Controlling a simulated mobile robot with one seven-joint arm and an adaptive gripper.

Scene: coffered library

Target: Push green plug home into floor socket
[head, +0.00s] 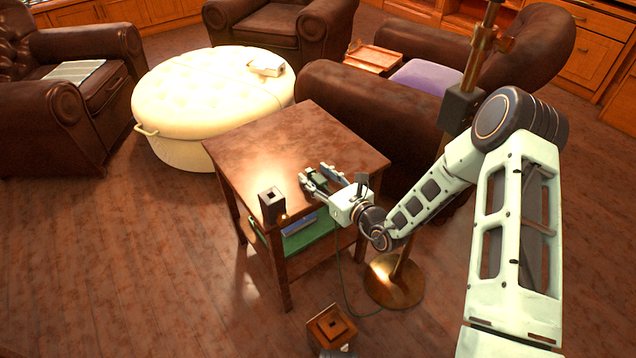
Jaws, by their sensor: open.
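A small dark green block, which looks like the green plug (319,178), is on or just above the wooden side table's top. My gripper (318,179) is open around it, with one finger on each side; contact with it is too small to tell. A thin dark cord (339,265) hangs below the gripper past the table's right side, down to the floor by the lamp base. A brown box with a dark square opening, likely the floor socket (331,328), is on the floor in front of the table. It is apart from the plug.
The side table (250,150) has a dark block with a square hole (271,204) at its near corner. A brass lamp base (394,284) stands right of it. A cream ottoman (205,95) and leather armchairs (90,110) stand behind. Floor at the left front is clear.

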